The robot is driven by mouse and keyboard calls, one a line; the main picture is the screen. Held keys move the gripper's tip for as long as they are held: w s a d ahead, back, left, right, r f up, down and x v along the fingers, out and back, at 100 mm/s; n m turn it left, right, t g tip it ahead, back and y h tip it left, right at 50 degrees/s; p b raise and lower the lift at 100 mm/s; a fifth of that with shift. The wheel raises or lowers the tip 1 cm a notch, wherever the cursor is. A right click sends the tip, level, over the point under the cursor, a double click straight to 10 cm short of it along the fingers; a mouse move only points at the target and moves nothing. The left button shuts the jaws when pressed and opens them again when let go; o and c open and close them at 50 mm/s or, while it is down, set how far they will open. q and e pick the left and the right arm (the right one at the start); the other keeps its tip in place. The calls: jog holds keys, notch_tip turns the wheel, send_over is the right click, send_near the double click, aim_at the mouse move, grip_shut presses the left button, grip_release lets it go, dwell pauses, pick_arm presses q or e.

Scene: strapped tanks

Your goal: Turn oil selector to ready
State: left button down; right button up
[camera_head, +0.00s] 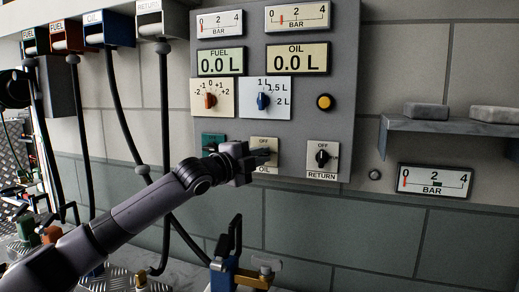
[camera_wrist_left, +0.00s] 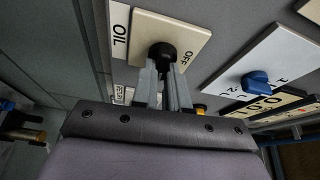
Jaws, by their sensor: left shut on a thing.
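The oil selector is a black knob (camera_wrist_left: 162,50) on a cream plate (camera_wrist_left: 178,32) marked OFF and OIL. In the head view its plate (camera_head: 264,142) sits in the panel's bottom row, between the green and return selectors, with the knob mostly hidden behind my gripper. My left gripper (camera_head: 262,157) reaches it from the left. In the left wrist view its two fingers (camera_wrist_left: 165,82) are shut on the knob. The knob's exact pointing is hidden by the fingers. My right gripper is not in view.
Near it are the return selector (camera_head: 322,156), the blue litre dial (camera_head: 263,102) and the orange-red dial (camera_head: 210,101). The OIL display (camera_head: 299,60) reads 0.0 L. Hoses hang at left. A shelf (camera_head: 450,126) juts out at right. A blue fixture (camera_head: 224,273) stands below.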

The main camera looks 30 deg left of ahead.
pick_arm(q)
jog(key=shift+d+f+m+g, duration=0.15)
jog(key=shift+m+g, duration=0.15)
jog(key=shift+m, duration=0.3)
jog(key=c, duration=1.1)
grip_release()
jog(key=shift+c, duration=0.2)
jog(key=s+a+b, duration=0.1)
jog(key=s+b, duration=0.1)
jog(key=s, duration=0.5)
jog(key=shift+a, duration=0.1)
